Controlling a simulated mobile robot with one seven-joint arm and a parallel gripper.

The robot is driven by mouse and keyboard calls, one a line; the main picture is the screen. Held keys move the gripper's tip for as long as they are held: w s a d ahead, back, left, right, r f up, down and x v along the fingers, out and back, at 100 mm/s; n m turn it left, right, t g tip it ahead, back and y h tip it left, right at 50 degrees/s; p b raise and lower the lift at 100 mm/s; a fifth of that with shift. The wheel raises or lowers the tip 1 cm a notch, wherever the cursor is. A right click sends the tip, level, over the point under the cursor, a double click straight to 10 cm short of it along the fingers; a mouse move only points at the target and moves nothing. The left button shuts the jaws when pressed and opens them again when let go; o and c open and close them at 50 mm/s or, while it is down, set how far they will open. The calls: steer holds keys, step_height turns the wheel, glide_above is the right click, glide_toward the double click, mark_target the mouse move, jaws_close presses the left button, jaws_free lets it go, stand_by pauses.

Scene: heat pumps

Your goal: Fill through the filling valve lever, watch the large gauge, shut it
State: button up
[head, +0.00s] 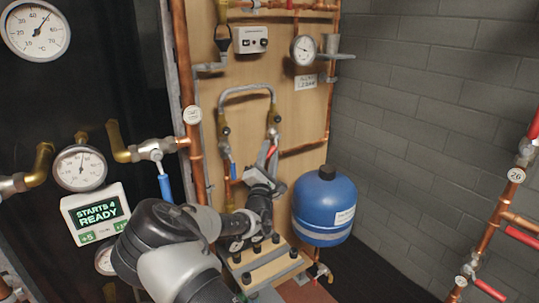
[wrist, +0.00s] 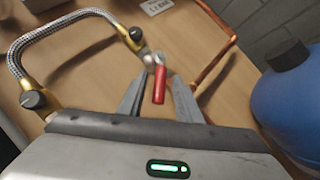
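The filling valve lever, a red handle (wrist: 160,84), hangs down from a valve at the right end of a braided hose (wrist: 62,35). In the head view the hose (head: 247,88) arches between two brass valves on the wooden board. My gripper (head: 266,160) is in front of the right-hand valve and hides part of it. In the wrist view my gripper (wrist: 158,92) has its fingers apart, with the red handle between them; I cannot tell whether they touch it. A round gauge (head: 303,49) is high on the board. A bigger dial (head: 35,30), marked °C, is at top left.
A blue vessel (head: 324,205) stands right of my gripper. A blue lever (head: 233,170) is left of it. A "STARTS 4 READY" display (head: 97,213) and another gauge (head: 80,168) are at left. Copper pipes (head: 187,80) flank the board.

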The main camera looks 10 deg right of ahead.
steer(key=v, duration=1.7)
steer(key=shift+s+p, duration=0.15)
steer(key=shift+p, duration=0.2)
steer(key=shift+f, duration=0.15)
